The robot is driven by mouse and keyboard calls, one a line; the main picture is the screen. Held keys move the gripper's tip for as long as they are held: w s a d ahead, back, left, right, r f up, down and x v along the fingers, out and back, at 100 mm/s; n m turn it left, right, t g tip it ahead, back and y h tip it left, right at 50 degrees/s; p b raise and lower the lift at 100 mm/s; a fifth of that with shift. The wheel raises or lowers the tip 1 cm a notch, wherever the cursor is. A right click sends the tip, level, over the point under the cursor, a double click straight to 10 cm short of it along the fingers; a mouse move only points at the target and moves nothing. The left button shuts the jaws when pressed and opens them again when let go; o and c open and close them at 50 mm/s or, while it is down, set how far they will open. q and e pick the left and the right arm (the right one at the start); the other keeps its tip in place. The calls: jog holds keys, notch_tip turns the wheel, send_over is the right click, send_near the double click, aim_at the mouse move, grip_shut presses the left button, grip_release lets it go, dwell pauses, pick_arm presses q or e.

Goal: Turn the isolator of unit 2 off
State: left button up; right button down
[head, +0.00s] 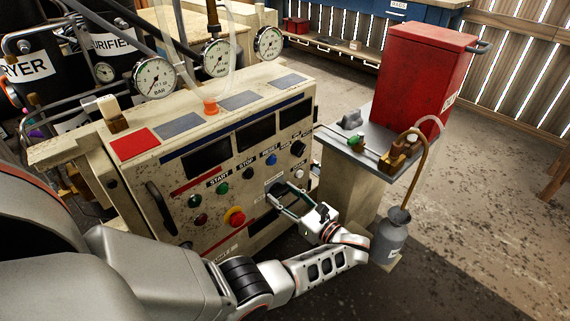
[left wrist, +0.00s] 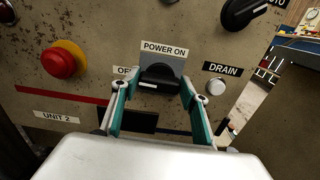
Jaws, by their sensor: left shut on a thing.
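The isolator of unit 2 is a black rotary knob (left wrist: 158,76) on a grey plate on the worn beige panel. A POWER ON label (left wrist: 164,49) sits above it, and an OFF label at its left is partly hidden by a finger. A white mark shows on the knob's front. My left gripper (left wrist: 160,82) has its teal fingers on either side of the knob, shut on it. My right gripper is not in view.
A red emergency button (left wrist: 63,59) and UNIT 2 label (left wrist: 57,117) are left of the knob. The DRAIN button (left wrist: 216,86) is close by the right finger. A grey side table (head: 375,158) with a red box (head: 424,70) stands right of the panel.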

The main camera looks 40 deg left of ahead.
pick_arm(q)
jog(key=shift+n, duration=0.3)
jog(key=o, duration=1.1)
jog(key=d, duration=0.7)
jog(key=shift+s+d, duration=0.25)
jog(key=shift+s, duration=0.1)
